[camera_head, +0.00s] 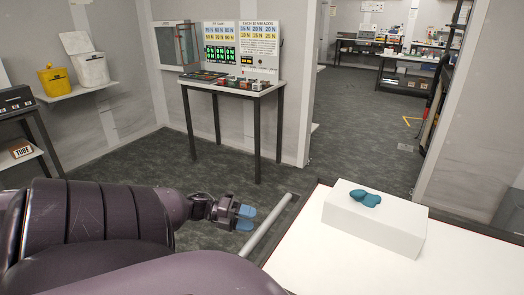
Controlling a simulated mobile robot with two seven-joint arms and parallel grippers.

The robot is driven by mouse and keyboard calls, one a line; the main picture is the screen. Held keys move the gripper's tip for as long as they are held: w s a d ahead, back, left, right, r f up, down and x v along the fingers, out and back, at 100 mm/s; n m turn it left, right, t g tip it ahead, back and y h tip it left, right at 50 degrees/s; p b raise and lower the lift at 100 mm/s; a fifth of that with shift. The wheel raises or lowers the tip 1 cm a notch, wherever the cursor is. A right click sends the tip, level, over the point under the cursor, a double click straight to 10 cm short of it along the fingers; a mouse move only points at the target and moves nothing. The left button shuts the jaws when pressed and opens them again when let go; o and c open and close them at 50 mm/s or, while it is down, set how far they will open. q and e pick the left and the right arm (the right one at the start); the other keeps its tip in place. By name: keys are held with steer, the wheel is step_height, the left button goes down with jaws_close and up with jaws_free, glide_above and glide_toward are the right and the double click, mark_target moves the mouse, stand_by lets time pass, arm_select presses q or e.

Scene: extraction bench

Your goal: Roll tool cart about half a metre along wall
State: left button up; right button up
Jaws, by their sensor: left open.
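What looks like the tool cart (300,265) fills the lower right, with a flat white top and a thin dark red edge. A light grey bar (265,228), apparently its handle, slants along its left side. My left gripper (245,217), with blue fingertips, is open and empty just left of the bar, near its middle. I cannot tell whether the fingers touch it. The cart's wheels and lower body are out of view.
A white box (370,228) with a teal object (366,198) on it stands on the white top. A table (238,85) with gauges and sign boards stands against the back wall. A wide opening (365,125) leads to another room. Grey floor (125,165) is clear between.

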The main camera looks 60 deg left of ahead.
arm_select(q)
steer(key=shift+v, duration=2.25)
